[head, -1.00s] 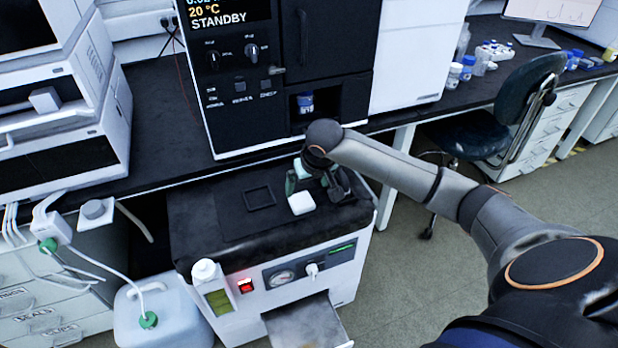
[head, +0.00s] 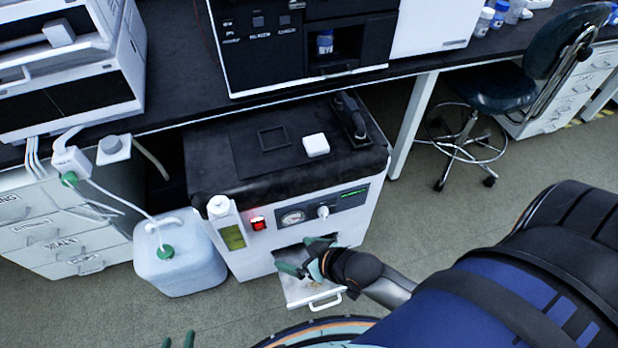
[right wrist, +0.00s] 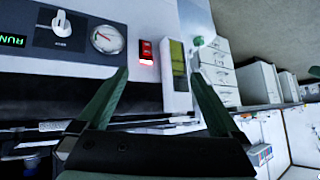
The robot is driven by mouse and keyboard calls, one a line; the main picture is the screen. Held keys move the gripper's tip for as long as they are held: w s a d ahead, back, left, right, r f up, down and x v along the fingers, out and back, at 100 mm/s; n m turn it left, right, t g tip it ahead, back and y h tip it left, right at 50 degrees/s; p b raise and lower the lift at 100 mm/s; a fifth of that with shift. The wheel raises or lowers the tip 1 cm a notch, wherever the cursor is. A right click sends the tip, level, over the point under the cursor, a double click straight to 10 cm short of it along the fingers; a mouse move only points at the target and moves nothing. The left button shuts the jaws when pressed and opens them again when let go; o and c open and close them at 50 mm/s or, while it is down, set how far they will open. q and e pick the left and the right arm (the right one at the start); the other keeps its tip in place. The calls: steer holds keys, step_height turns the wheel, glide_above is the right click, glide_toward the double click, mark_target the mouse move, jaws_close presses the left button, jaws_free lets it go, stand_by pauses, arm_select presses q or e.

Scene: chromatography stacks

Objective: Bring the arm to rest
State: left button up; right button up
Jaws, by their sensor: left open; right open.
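My right arm comes in from the lower right in the head view. Its gripper (head: 303,255) is open and empty, in front of the black-topped white unit and above its pulled-out tray (head: 318,293). In the right wrist view the green fingers of this gripper (right wrist: 160,75) stand wide apart with nothing between them. The unit's gauge and red switch lie beyond them. Only the green fingertips of my left gripper (head: 178,341) show at the bottom edge of the head view. They are apart, with nothing seen between them.
A white block (head: 316,145) sits on the unit's black top (head: 235,165). A white jug (head: 180,265) with a green cap stands on the floor at its left. A dark chair (head: 495,85) stands at the right. The floor between chair and unit is clear.

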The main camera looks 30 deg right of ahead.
steer(key=shift+t+h, duration=0.3)
steer(key=s, duration=0.4)
steer(key=shift+s+d+f, duration=0.15)
steer(key=shift+s+f, duration=0.05)
steer(key=shift+f, duration=0.1)
